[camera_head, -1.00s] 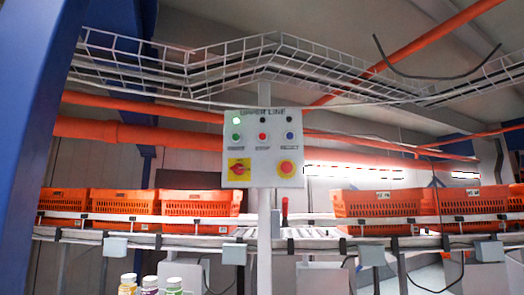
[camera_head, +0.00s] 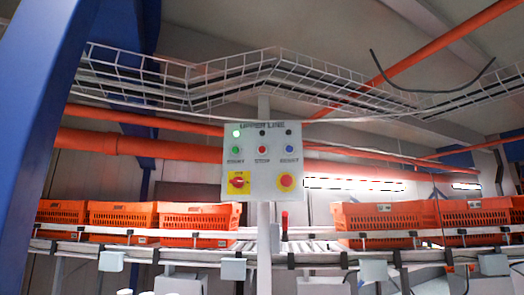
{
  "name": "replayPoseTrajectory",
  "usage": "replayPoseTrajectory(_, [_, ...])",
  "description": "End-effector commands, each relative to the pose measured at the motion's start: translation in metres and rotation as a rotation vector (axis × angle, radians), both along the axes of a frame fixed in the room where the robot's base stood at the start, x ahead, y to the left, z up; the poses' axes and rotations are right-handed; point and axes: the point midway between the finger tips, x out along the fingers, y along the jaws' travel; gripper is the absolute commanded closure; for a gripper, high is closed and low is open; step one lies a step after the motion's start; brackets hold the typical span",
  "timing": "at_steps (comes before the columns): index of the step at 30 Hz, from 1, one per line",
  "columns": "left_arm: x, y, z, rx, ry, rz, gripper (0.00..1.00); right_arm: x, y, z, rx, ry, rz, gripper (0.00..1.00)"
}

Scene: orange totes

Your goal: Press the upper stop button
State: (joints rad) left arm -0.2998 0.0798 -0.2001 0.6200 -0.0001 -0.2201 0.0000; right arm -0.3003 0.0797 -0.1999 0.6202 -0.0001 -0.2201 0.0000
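The label under the red one is blurred but seems to read "STOP". A green lamp (camera_head: 237,133) is lit at the top left. Neither gripper is in view.
Orange totes (camera_head: 198,221) stand on a conveyor (camera_head: 190,252) behind the panel, on the left, with more totes (camera_head: 385,220) on the right. A wire cable tray (camera_head: 220,80) runs overhead. A blue pillar (camera_head: 42,110) fills the left edge.

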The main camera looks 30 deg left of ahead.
Motion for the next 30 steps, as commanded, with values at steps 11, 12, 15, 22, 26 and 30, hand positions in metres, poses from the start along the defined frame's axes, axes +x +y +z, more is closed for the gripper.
replayPoseTrajectory(11, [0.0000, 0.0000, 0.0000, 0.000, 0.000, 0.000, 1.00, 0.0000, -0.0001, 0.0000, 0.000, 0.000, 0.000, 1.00])
replayPoseTrajectory(12, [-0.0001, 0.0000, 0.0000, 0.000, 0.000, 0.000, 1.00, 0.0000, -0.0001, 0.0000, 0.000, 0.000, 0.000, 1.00])
replayPoseTrajectory(15, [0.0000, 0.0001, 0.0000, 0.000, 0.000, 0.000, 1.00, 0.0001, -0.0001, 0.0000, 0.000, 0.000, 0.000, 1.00])
replayPoseTrajectory(22, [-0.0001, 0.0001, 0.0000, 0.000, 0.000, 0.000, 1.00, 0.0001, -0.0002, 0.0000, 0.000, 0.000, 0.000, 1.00])
replayPoseTrajectory(26, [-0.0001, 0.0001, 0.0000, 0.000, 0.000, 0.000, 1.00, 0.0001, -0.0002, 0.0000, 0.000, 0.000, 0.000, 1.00])
replayPoseTrajectory(30, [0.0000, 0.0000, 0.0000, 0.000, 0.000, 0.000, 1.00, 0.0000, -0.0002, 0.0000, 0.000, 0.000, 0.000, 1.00])
